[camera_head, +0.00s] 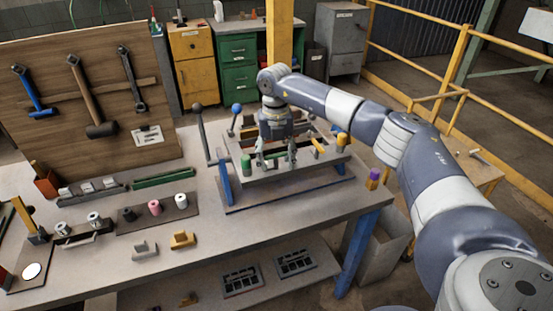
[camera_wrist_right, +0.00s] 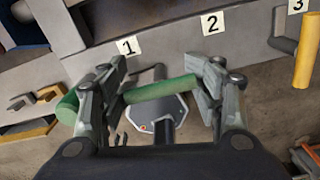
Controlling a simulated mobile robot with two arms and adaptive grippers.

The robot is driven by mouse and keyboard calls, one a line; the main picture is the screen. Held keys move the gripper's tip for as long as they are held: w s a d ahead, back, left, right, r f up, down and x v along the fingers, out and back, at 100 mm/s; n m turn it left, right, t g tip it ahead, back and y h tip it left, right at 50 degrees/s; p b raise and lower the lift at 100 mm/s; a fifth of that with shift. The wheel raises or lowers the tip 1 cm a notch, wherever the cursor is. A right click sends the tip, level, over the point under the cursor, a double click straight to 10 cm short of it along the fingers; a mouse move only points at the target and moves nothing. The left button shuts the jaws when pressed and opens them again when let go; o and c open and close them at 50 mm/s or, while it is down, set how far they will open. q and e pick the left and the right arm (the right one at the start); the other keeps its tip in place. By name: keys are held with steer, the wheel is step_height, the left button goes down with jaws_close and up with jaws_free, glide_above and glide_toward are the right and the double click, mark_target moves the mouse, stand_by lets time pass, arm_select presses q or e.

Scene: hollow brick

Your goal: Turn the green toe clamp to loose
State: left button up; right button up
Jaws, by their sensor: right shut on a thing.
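The green toe clamp's handle (camera_wrist_right: 160,90) lies nearly level across the right wrist view, beside the label 1. My right gripper (camera_wrist_right: 160,88) has its two fingers apart along the handle and is shut on it. One green end sticks out past the left finger. In the head view the green handle (camera_head: 246,163) shows at the front left of the fixture, just left of my right gripper (camera_head: 276,160). The exact finger contact is partly hidden. My left gripper is not in view.
The fixture (camera_head: 285,178) stands on the workbench, with labels 2 (camera_wrist_right: 212,23) and 3 (camera_wrist_right: 297,5) along it. An orange handle (camera_wrist_right: 306,55) is at label 3. A blue-knobbed lever (camera_head: 236,108) rises behind. Small parts lie on the bench at left.

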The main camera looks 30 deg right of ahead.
steer(key=o, duration=1)
steer(key=shift+w+a+r, duration=0.15)
steer(key=shift+w+r, duration=0.1)
steer(key=shift+r, duration=0.05)
steer(key=shift+c, duration=0.2)
steer(key=shift+a, duration=0.15)
steer(key=shift+s+f, duration=0.1)
step_height(320, 180, up, 12)
